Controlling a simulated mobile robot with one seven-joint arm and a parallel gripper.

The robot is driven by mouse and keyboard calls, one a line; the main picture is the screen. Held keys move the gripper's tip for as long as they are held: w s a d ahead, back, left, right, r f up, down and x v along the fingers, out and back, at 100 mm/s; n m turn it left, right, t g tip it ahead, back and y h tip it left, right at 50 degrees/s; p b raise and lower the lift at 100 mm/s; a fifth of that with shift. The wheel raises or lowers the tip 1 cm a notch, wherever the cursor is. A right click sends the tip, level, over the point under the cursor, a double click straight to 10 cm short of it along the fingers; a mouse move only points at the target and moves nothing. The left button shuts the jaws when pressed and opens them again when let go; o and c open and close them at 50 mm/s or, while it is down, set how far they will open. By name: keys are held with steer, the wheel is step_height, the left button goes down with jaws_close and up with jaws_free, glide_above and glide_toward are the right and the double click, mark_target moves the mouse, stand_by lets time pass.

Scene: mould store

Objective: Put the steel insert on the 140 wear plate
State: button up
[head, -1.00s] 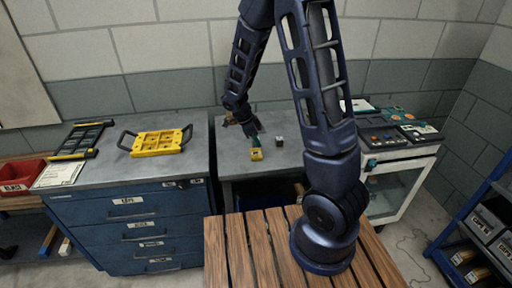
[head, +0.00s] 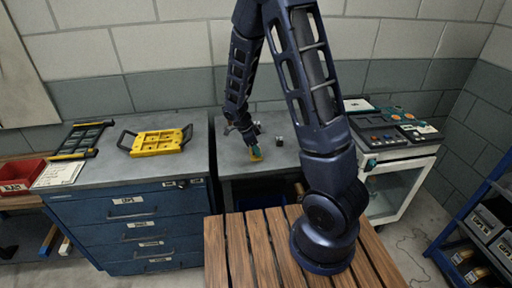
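My gripper (head: 253,148) points down over the middle bench, at a small yellow block (head: 257,156) that it partly covers. Teal shows at its fingertips; at this size I cannot tell whether they touch the block or are open or shut. A small grey block with a dark side (head: 279,141) stands on the bench to the right of my gripper, apart from it. It may be the steel insert. No 140 label can be read, so I cannot tell which thing is the 140 wear plate.
A blue drawer cabinet (head: 88,205) at left bears a yellow plate with dark handles (head: 158,142) and a black rack (head: 80,139). A red bin (head: 20,176) stands far left. A white cart (head: 400,160) with dark trays is at right. The bench's front (head: 235,165) looks clear.

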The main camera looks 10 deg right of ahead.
steer(key=v, duration=1.2)
steer(key=s+d+r+n+t+y, duration=0.1)
steer(key=s+d+r+n+y, duration=0.1)
steer(key=s+d+r+n, duration=0.35)
steer(key=s+d+r+n+t+y, duration=0.1)
steer(key=s+d+r+n, duration=0.2)
steer(key=d+r, duration=0.45)
steer(key=s+d+r+n+t+y, duration=0.1)
steer(key=s+d+r+n+t, duration=0.1)
steer(key=s+d+r+n, duration=0.2)
steer(key=s+r+n, duration=0.3)
steer(key=s+n, duration=0.2)
steer(key=s, duration=0.2)
steer(key=shift+s+d+t, duration=0.2)
steer(key=shift+s+t, duration=0.1)
